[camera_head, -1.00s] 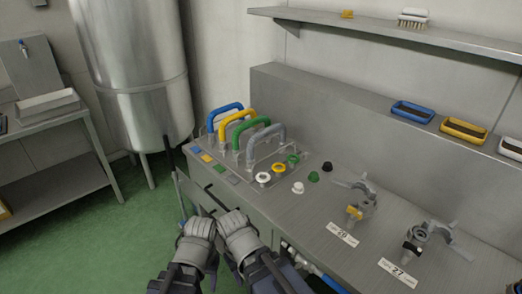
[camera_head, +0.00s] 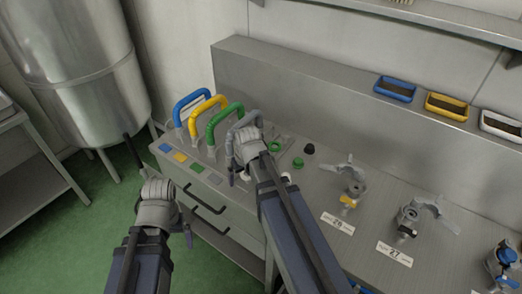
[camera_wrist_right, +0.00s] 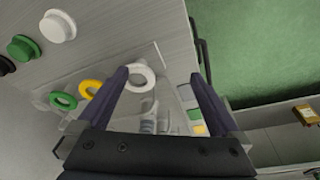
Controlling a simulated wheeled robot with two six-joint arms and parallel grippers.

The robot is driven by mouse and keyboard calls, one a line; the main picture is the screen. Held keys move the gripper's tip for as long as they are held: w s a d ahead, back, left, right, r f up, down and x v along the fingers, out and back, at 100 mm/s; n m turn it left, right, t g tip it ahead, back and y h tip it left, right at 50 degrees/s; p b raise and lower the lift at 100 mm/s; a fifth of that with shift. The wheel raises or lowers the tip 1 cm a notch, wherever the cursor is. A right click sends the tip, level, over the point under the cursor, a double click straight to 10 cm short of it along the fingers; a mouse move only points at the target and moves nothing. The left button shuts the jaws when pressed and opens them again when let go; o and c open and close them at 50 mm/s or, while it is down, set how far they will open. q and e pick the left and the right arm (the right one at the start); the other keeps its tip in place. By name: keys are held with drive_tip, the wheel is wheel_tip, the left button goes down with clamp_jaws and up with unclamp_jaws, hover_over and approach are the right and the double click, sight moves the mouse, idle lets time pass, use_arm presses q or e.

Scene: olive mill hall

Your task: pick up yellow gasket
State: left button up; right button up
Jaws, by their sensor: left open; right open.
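The yellow gasket (camera_wrist_right: 90,88) is a flat ring on a clear plate in the right wrist view. It lies just left of my right gripper's left finger, outside the jaws. My right gripper (camera_wrist_right: 160,76) is open and empty, with a white gasket (camera_wrist_right: 132,77) seen between its fingers. A green gasket (camera_wrist_right: 62,100) lies further left. In the head view my right gripper (camera_head: 246,146) is over the gasket plate near the grey handle, and my arm hides the yellow gasket there. The green gasket (camera_head: 275,146) shows beside it. My left gripper (camera_head: 158,184) is open and empty, in front of the bench.
Blue (camera_head: 190,98), yellow (camera_head: 208,103) and green (camera_head: 224,112) arched handles stand left of my right gripper. Green (camera_head: 298,163) and black (camera_head: 309,149) knobs and clamps (camera_head: 350,176) sit to the right. A steel tank (camera_head: 75,70) stands at the back left.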

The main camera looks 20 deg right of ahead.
use_arm(q)
drive_tip(key=shift+r, duration=0.5)
use_arm(e)
drive_tip(key=w+d+r+m+t, duration=0.1)
drive_tip(key=w+d, duration=0.4)
drive_tip(key=d, duration=0.6)
drive_tip(key=shift+w+r+m+t+h, duration=0.15)
drive_tip(key=shift+r+m+t+h, duration=0.2)
drive_tip(key=shift+r, duration=0.2)
use_arm(q)
drive_tip(key=shift+f, duration=0.1)
use_arm(e)
drive_tip(key=shift+f, duration=0.1)
drive_tip(key=b+x, duration=0.4)
drive_tip(key=x, duration=0.1)
drive_tip(key=shift+w+a+b, duration=0.15)
drive_tip(key=shift+w+b, duration=0.2)
use_arm(q)
wheel_tip(320, 180, down, 4)
drive_tip(key=shift+f, duration=0.1)
use_arm(e)
drive_tip(key=shift+r, duration=0.2)
drive_tip(key=shift+c, duration=0.2)
drive_tip(key=c, duration=1.3)
